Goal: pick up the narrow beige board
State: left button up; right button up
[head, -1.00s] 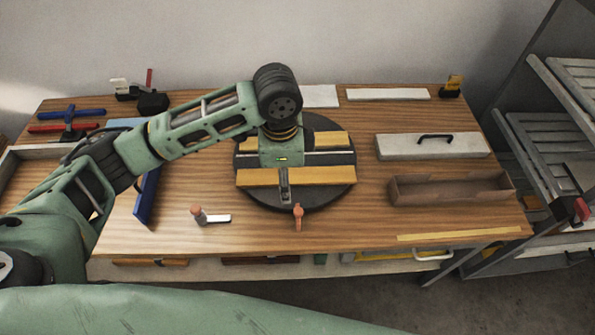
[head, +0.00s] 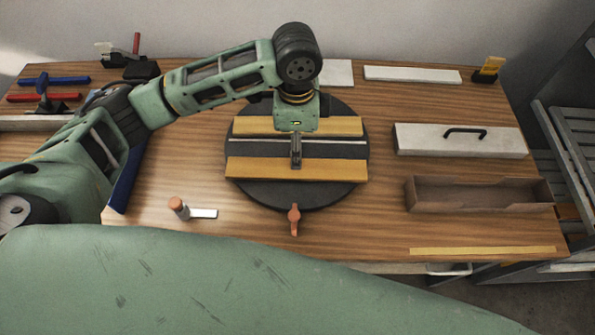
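A long, thin yellowish-beige strip (head: 482,251), which fits the narrow beige board, lies flat near the front right edge of the worktop. My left arm reaches over the round black turntable (head: 270,193) in the middle. My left gripper (head: 296,160) points down above the turntable, far to the left of the strip. I see it edge-on, so its opening does not show. Nothing is visibly held in it. My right gripper is not in view.
Two yellow wooden bars (head: 240,169) lie across the turntable, with an orange lever (head: 294,217) in front. A brown open tray (head: 480,196) and a pale lidded box (head: 415,140) stand behind the strip. White boards (head: 410,75) lie at the back.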

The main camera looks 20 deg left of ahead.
pick_arm(q)
notch_tip(320, 180, down, 2)
jog(key=shift+w+f+b, duration=0.15)
jog(key=shift+f+b, duration=0.1)
jog(key=shift+b, duration=0.4)
jog(key=shift+f, duration=0.65)
notch_tip(320, 180, down, 5)
jog(key=shift+a+f+p, duration=0.1)
jog(key=shift+f+p, duration=0.1)
jog(key=shift+p, duration=0.6)
jog(key=shift+f, duration=0.5)
jog(key=shift+c, duration=0.7)
jog(key=c, duration=1.3)
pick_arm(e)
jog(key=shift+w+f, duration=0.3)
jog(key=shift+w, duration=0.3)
pick_arm(q)
jog(key=shift+r, duration=0.1)
